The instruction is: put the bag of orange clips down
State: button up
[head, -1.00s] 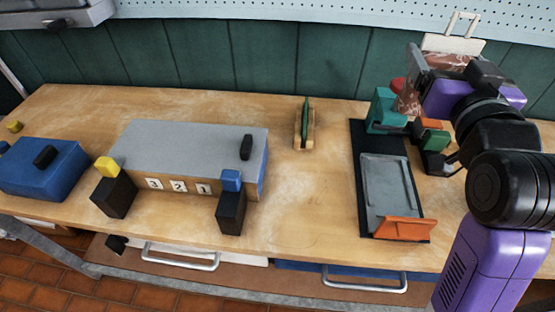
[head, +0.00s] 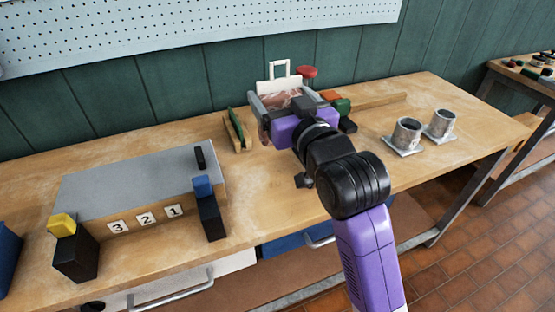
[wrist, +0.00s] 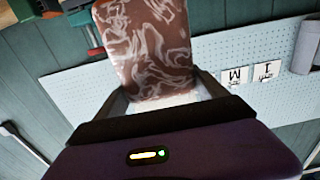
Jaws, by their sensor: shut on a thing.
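The bag (head: 283,101) has a brown-red body with pale swirls and a white top with a handle-like loop. My gripper (head: 284,106) is shut on it, over the workbench (head: 265,185) near the back wall. In the wrist view the bag (wrist: 147,45) stands out beyond the two dark fingers, with its white end between them. No separate clips can be made out. I cannot tell how high the bag is above the bench.
A red knob (head: 307,72) and orange and green blocks (head: 335,99) are close behind my gripper. A grey-topped box (head: 130,180) marked 3, 2, 1 is at left. Two metal cups (head: 407,134) stand at right. Bare bench lies left of my arm.

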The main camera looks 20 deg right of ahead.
notch_tip(320, 180, down, 14)
jog(key=b, duration=0.1)
dwell(0.4)
jog(key=shift+f+b, duration=0.1)
jog(key=shift+b, duration=0.2)
jog(key=o, duration=1.4)
jog(key=shift+c, duration=0.2)
jog(key=s, duration=1.2)
